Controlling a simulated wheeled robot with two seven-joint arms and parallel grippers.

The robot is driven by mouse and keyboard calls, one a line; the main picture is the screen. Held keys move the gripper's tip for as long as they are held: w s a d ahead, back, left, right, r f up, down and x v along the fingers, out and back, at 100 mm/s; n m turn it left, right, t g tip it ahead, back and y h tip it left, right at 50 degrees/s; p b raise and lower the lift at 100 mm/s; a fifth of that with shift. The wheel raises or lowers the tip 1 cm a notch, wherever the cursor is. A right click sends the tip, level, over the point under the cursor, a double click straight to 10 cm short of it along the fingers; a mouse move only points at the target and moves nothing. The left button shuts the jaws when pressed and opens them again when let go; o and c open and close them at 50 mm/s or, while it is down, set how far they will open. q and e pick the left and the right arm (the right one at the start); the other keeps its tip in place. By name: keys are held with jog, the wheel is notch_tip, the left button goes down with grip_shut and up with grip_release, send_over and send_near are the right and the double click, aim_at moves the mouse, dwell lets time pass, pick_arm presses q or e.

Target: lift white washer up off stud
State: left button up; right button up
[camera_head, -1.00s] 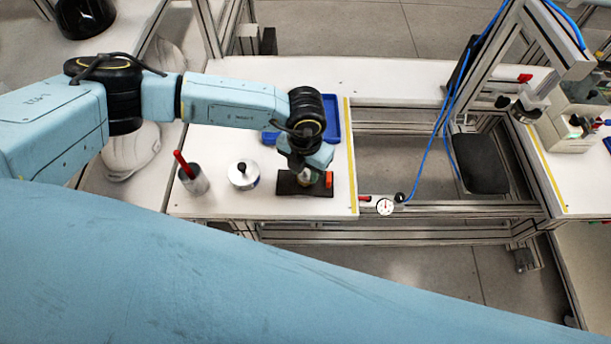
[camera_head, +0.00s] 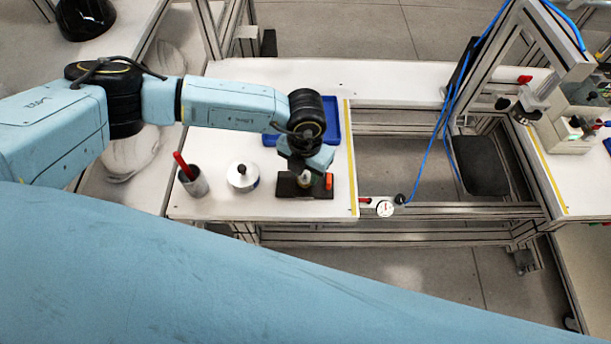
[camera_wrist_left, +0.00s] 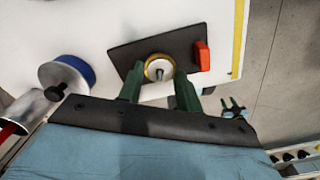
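A black plate (camera_head: 289,188) lies on the white table. It bears an orange block (camera_head: 328,181) and a small round white washer (camera_head: 304,181) around an upright stud. In the left wrist view, the washer (camera_wrist_left: 153,64) is pale with a yellowish rim, and the grey stud (camera_wrist_left: 160,74) stands up in its middle. My left gripper (camera_wrist_left: 160,79) points down over the plate. Its two green fingers are apart, one on each side of the washer, and I see no clear contact. In the head view, the left gripper (camera_head: 305,170) partly covers the washer.
A blue tray (camera_head: 332,118) lies behind the gripper. The table's right edge has a yellow strip (camera_head: 351,160).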

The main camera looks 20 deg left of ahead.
pick_arm(q)
jog(key=c, duration=0.4)
jog(key=shift+o, duration=0.2)
jog(key=shift+r, duration=0.1)
jog(key=shift+r+p, duration=0.6)
jog(key=shift+r+p, duration=0.5)
jog(key=shift+r, duration=0.2)
jog(key=shift+r, duration=0.35)
dwell(0.3)
